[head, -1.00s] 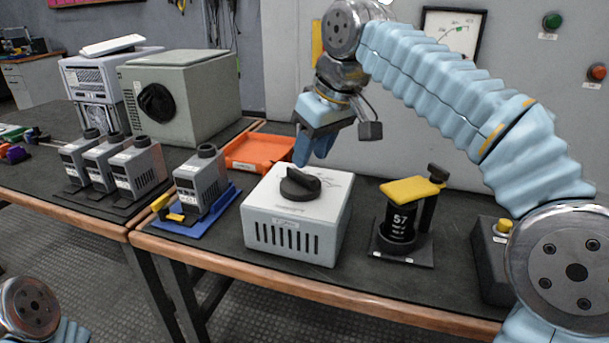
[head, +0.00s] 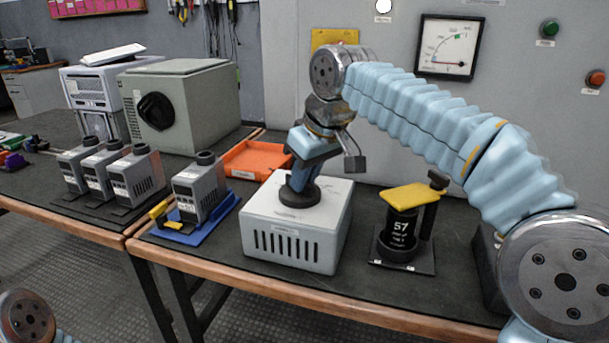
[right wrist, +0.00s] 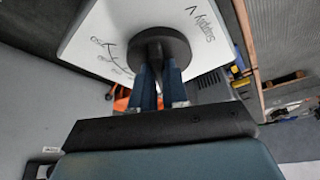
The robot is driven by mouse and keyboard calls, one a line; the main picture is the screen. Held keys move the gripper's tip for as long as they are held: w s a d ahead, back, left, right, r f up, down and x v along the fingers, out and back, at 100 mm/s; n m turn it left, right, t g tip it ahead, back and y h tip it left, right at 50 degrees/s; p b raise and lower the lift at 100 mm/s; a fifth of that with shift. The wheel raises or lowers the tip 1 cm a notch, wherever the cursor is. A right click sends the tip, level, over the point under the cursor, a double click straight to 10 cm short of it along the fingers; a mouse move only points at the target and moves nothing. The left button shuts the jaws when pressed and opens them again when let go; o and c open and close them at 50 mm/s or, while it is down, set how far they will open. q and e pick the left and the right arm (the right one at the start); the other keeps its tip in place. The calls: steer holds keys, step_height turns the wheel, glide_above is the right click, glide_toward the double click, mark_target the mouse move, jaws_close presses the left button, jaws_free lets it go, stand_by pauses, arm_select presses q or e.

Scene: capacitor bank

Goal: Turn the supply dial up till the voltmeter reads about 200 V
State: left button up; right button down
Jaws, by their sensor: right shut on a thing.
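The supply box (head: 290,250) is a light grey case with slots in its front, standing on the bench. Its round black dial (head: 299,198) is on the top. My right gripper (head: 302,180) points down from above, its blue fingers shut on the dial's raised grip. The right wrist view shows the fingers (right wrist: 159,90) on either side of the dial (right wrist: 162,50), beside a printed scale and the word "Supply". The voltmeter (head: 449,46) is a square gauge on the wall panel; its fine needle is too small to read exactly. My left gripper is out of view.
A black cylinder marked 57 with a yellow top (head: 411,195) stands right of the supply. An orange tray (head: 256,160) and a grey unit on a blue base (head: 200,190) are to its left. Green (head: 549,28) and red (head: 595,78) buttons are on the wall panel.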

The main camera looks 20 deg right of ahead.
steer(key=shift+m, duration=0.3)
steer(key=shift+a+r+m+h+p, duration=0.15)
steer(key=shift+m+h+p, duration=0.45)
steer(key=shift+m, duration=0.6)
steer(key=shift+a+m+h+p, duration=0.15)
steer(key=shift+m+h+p, duration=0.3)
steer(key=shift+m, duration=0.95)
steer(key=c, duration=1.1)
jaws_free()
steer(key=shift+c, duration=0.2)
steer(key=p+v, duration=0.2)
steer(key=v, duration=1.1)
steer(key=shift+s+r+p, duration=0.2)
steer(key=shift+s+p, duration=0.15)
steer(key=shift+a, duration=0.15)
